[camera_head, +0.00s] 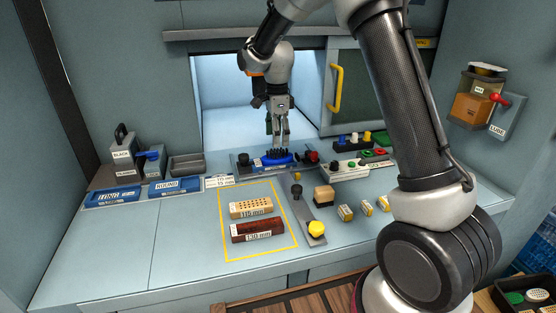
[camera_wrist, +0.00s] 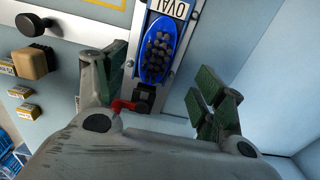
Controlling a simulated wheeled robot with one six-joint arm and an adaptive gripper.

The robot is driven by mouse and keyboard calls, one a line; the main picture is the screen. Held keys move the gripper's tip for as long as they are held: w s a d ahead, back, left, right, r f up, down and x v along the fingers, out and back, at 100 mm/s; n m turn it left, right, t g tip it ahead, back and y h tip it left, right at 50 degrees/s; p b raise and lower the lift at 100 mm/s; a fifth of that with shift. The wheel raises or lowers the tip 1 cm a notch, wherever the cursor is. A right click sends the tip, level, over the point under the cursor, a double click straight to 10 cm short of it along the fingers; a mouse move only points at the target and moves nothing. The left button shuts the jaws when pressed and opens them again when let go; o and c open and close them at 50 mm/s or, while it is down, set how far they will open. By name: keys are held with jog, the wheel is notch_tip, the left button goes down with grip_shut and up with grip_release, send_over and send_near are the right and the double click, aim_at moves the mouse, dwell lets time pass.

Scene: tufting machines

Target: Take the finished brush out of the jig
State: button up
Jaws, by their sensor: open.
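The brush, a blue oval block with dark bristle tufts pointing up, sits in the jig at the back of the bench (camera_head: 280,160); it also shows in the wrist view (camera_wrist: 153,58). The jig (camera_wrist: 184,53) is a narrow grey holder with an "OVAL" label beyond one end of the brush and a black part with a red lever (camera_wrist: 122,105) near the other. My gripper (camera_head: 277,145) points down just above the brush. Its green-padded fingers are spread and empty, and the brush lies ahead of the gap between them in the wrist view. Contact with the brush is not visible.
A yellow-outlined area (camera_head: 222,212) holds a tan 115 mm block (camera_head: 251,207) and a dark red 130 mm block (camera_head: 258,230). Blue LONG (camera_head: 112,198) and ROUND (camera_head: 175,187) trays stand left. A button panel (camera_head: 345,168) is right of the jig. The left front bench is clear.

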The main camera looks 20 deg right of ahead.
aim_at(278, 150)
jog(key=f, duration=0.6)
jog(key=shift+s+d+f, duration=0.2)
jog(key=shift+s+f, duration=0.1)
jog(key=shift+f, duration=0.05)
jog(key=c, duration=1.1)
